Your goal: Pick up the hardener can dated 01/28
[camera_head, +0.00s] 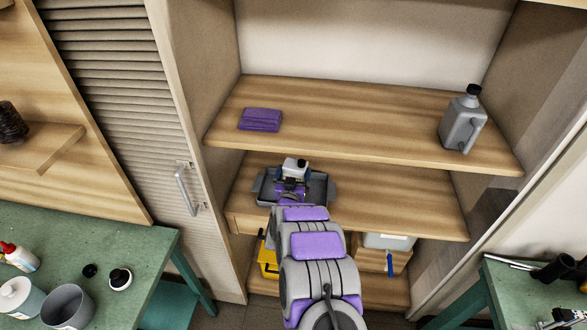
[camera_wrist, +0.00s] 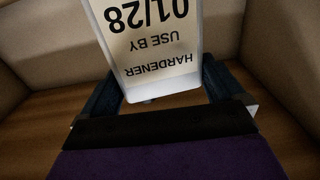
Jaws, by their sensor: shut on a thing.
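The hardener can (camera_wrist: 150,40) fills the top middle of the wrist view. Its white label reads HARDENER, USE BY, 01/28, upside down. My gripper (camera_wrist: 163,88) has one dark blue finger on each side of the can and is shut on it. In the head view my gripper (camera_head: 292,186) is over the middle shelf, and the can (camera_head: 295,164) shows as a small white and dark shape just beyond it. A grey tray (camera_head: 320,186) lies around and below the gripper. My arm hides part of the tray, and I cannot tell whether the can touches it.
The upper shelf (camera_head: 330,120) holds a folded purple cloth (camera_head: 260,120) and a grey jug (camera_head: 463,120). A yellow container (camera_head: 268,262) and a lidded box (camera_head: 388,242) are below. Green tables (camera_head: 130,245) flank the cabinet. The middle shelf's right side is clear.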

